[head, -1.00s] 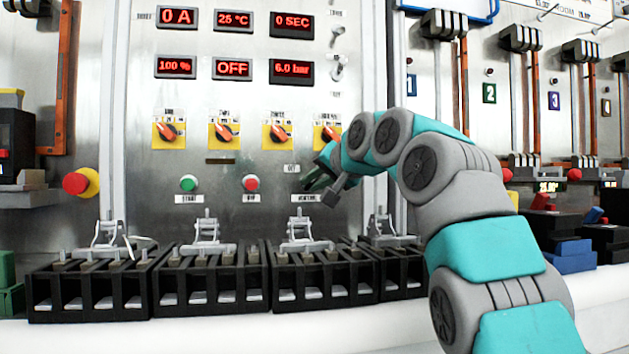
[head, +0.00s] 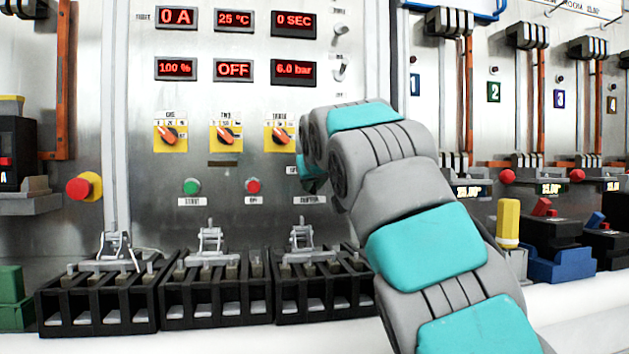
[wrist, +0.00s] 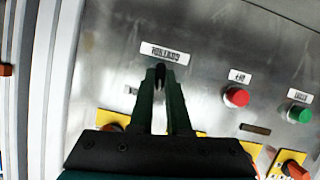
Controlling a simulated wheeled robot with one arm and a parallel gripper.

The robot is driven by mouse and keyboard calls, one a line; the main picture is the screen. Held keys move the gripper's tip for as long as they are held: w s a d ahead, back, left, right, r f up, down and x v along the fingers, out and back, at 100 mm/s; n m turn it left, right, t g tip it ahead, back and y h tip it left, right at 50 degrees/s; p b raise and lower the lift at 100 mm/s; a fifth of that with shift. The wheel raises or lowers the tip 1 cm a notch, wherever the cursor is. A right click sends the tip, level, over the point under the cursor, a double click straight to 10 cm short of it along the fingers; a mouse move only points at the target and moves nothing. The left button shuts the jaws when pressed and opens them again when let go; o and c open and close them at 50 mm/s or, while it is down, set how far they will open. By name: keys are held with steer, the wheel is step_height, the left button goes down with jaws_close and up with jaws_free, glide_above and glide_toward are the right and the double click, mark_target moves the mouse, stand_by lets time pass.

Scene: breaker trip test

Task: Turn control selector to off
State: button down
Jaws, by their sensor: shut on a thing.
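The control panel's label plate shows upside down in the wrist view (wrist: 165,53) and at the panel's lower right in the head view (head: 309,199). My gripper (wrist: 160,82) has its dark green fingers together just beside that label, shut on a small dark piece that I take for the control selector (wrist: 160,70). The fingers cover most of it, so its turned position cannot be read. In the head view my wrist hides the selector, and only a little of my gripper (head: 312,178) shows past it.
Orange rotary switches on yellow plates (head: 226,138) sit above. A green button (head: 191,186) and a red button (head: 253,185) are left of my gripper. The display reads OFF (head: 233,69). Black terminal blocks (head: 217,290) stand below. A red emergency button (head: 78,188) is further left.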

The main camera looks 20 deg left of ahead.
steer(key=shift+s+a+n+t+h, duration=0.1)
steer(key=shift+n+t+h, duration=0.45)
steer(key=shift+n, duration=0.65)
steer(key=shift+s+a+n+t+h, duration=0.1)
steer(key=shift+n+t+h, duration=0.45)
steer(key=shift+n, duration=0.65)
steer(key=c, duration=0.9)
jaws_free()
steer(key=shift+f, duration=0.1)
